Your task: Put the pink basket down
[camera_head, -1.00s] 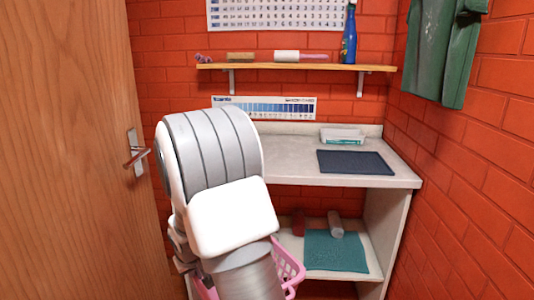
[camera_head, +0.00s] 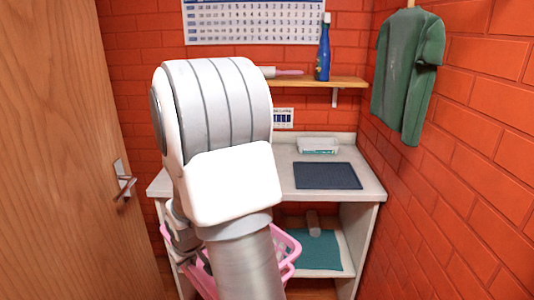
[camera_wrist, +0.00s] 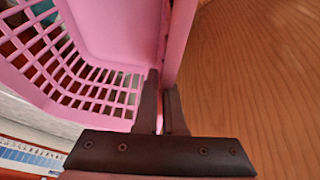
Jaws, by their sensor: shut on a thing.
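The pink basket (camera_head: 288,254) hangs in front of the shelf unit in the head view, mostly hidden behind my arm. In the wrist view the basket (camera_wrist: 110,35) fills the upper left, with its slotted wall and solid pink rim. My gripper (camera_wrist: 163,110) is shut on the basket's rim, one dark finger on each side of it. In the head view the fingertips are hidden behind my arm. The inside of the basket that shows in the wrist view looks empty.
The countertop (camera_head: 366,185) holds a dark mat (camera_head: 328,176) and a white tray (camera_head: 319,145). A lower shelf has a teal cloth (camera_head: 318,252) and a cylinder (camera_head: 313,223). A wooden door (camera_head: 50,150) stands close at left. A green shirt (camera_head: 407,70) hangs at right.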

